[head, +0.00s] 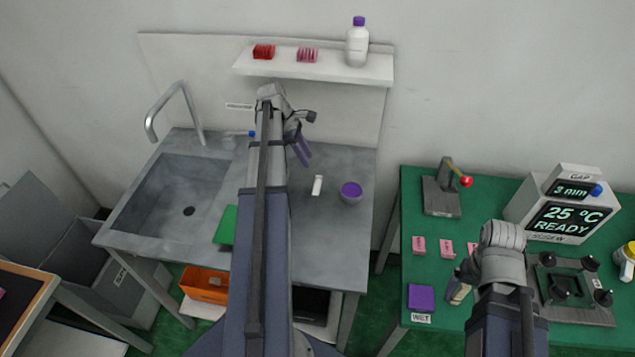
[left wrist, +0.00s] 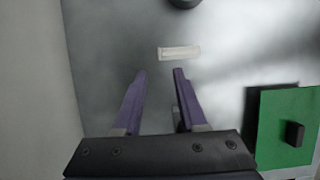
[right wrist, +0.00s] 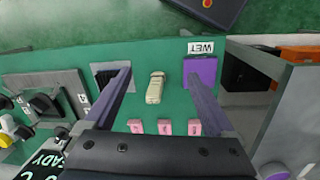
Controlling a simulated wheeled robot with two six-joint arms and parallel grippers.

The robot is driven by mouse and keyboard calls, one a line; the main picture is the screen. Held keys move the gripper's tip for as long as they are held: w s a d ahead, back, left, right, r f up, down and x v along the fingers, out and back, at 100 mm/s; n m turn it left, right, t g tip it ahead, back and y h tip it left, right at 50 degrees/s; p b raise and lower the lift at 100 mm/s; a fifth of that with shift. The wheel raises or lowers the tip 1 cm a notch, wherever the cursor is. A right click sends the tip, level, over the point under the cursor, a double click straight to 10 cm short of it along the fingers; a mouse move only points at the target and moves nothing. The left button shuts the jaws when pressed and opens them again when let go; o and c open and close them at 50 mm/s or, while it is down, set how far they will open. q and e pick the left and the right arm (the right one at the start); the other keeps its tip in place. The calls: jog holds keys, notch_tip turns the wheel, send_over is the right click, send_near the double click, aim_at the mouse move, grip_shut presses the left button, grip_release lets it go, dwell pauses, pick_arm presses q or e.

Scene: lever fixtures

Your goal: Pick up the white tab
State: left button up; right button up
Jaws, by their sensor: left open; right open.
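The white tab (head: 318,185) lies flat on the grey sink counter (head: 335,240), left of a purple-topped round pot (head: 350,192). In the left wrist view the tab (left wrist: 179,52) lies crosswise just beyond my fingertips, apart from them. My left gripper (left wrist: 160,73) is open and empty above the counter; in the head view its purple fingers (head: 301,150) show behind and left of the tab. My right gripper (right wrist: 158,68) is open and empty above the green table; in the head view my own arm mostly hides its fingers.
A green board (head: 226,226) with a dark handle lies beside my left arm, next to the sink basin (head: 180,195). A shelf (head: 315,68) hangs above the counter. The green table (head: 440,235) holds pink blocks, a purple block (head: 421,297), a cream object (right wrist: 155,87) and a lever fixture (head: 441,190).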

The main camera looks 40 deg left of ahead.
aim_at(318, 175)
pick_arm(q)
jog(key=shift+b+x, duration=0.65)
jog(key=shift+x, duration=0.45)
jog(key=shift+w+a, duration=0.1)
pick_arm(e)
jog(key=shift+f, duration=0.95)
pick_arm(q)
jog(key=b+x, duration=0.4)
jog(key=x, duration=0.1)
jog(key=shift+d+b, duration=0.3)
jog(key=shift+b, duration=0.05)
pick_arm(e)
notch_tip(318, 175, down, 5)
jog(key=shift+r, duration=0.2)
pick_arm(q)
jog(key=shift+r, duration=0.1)
jog(key=shift+c, duration=0.3)
grip_shut()
